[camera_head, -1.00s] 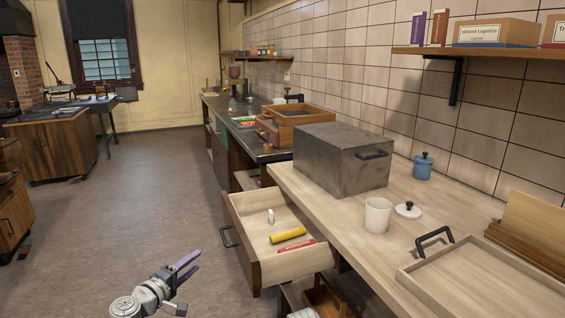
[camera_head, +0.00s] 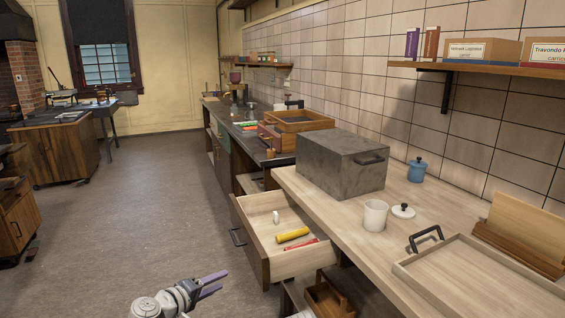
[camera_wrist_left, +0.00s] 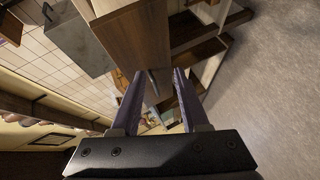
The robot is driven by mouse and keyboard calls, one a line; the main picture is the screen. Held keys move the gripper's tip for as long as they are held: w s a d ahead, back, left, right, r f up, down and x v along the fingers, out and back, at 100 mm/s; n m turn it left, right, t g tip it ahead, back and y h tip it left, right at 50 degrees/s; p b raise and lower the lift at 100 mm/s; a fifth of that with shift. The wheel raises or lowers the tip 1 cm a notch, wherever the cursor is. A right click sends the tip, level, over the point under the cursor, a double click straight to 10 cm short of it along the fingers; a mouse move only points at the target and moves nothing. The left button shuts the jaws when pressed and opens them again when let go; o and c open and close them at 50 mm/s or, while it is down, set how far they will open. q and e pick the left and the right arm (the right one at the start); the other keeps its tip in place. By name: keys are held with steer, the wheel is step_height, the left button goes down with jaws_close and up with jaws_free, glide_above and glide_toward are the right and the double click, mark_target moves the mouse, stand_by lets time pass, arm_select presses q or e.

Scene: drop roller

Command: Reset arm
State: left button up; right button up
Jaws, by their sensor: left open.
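My left gripper (camera_head: 212,286) is at the bottom of the head view, left of the open drawer and apart from it. Its two purple fingers are apart with nothing between them; they also show in the left wrist view (camera_wrist_left: 160,98). The open drawer (camera_head: 259,266) holds a yellow roller-like piece (camera_head: 292,235), a red item (camera_head: 301,246) and a small white item (camera_head: 276,217). My right gripper is not in view.
The counter (camera_head: 340,227) carries a grey box (camera_head: 340,166), a white cup (camera_head: 375,215), a lid (camera_head: 403,211), a blue jar (camera_head: 417,169) and a wooden tray (camera_head: 482,280). A wooden caddy (camera_head: 328,298) sits below the drawer. The floor (camera_head: 130,215) to the left is clear.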

arm_select(q)
steer(key=s+d+r+m+g+p, duration=0.2)
steer(key=s+d+m+g+p, duration=0.5)
steer(key=d+p, duration=0.4)
steer(key=s+r+m+g+y+p, duration=0.2)
steer(key=s+y+p, duration=0.2)
steer(key=s+p, duration=0.1)
steer(key=s+d+r+m+g+y+p, duration=0.1)
steer(key=s+r+m+g+y+p, duration=0.2)
steer(key=s+y+p, duration=0.2)
steer(key=s, duration=0.3)
steer(key=shift+s, duration=0.2)
